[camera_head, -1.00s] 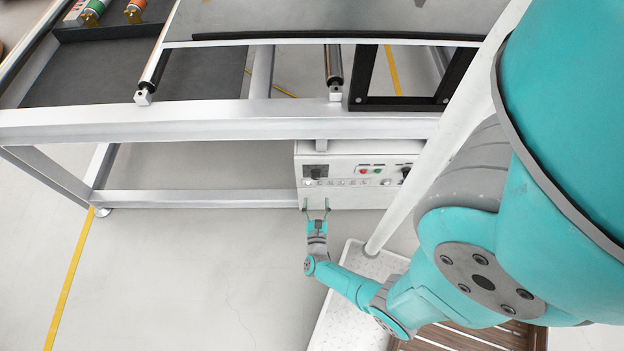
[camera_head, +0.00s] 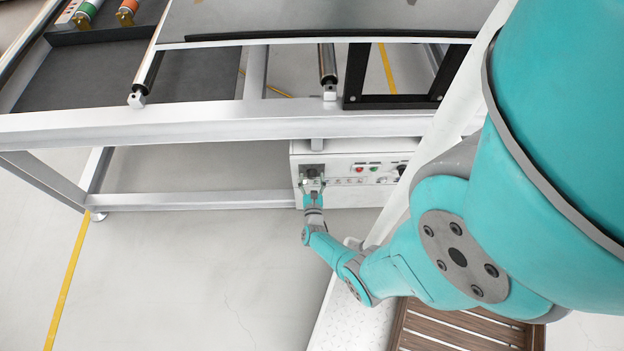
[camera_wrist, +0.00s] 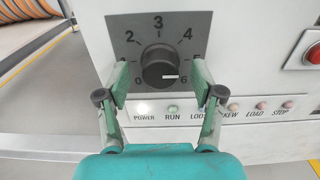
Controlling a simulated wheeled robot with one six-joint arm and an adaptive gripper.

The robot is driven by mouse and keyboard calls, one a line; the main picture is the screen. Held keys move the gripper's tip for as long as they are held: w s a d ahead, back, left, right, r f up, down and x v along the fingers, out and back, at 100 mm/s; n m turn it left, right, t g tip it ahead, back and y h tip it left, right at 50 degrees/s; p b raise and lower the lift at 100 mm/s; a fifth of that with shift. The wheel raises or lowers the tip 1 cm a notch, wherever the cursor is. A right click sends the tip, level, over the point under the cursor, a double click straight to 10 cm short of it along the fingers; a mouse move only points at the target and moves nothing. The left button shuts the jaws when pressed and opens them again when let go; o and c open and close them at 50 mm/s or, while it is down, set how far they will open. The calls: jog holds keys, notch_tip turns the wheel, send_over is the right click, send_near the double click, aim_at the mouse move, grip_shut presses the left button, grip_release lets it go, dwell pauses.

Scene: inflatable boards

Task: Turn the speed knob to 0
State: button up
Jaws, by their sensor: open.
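The speed knob (camera_wrist: 157,62) is a round black dial on a grey plate in the wrist view. Its white mark points right and slightly down, toward the 6. My gripper (camera_wrist: 160,84) is open, with one green finger to each side of the knob and a visible gap on both sides. In the head view, my gripper (camera_head: 312,187) is at the left front of the white control box (camera_head: 345,198), covering part of its panel.
A row of labelled indicator lights (camera_wrist: 232,109) runs below the knob plate, and a red button (camera_wrist: 312,53) is at the right. The conveyor frame's beam (camera_head: 200,124) passes above the box. A white post stands to the right of my gripper. Open floor (camera_head: 180,270) lies to the left.

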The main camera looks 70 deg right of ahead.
jog(key=shift+c, duration=0.3)
jog(key=c, duration=1.1)
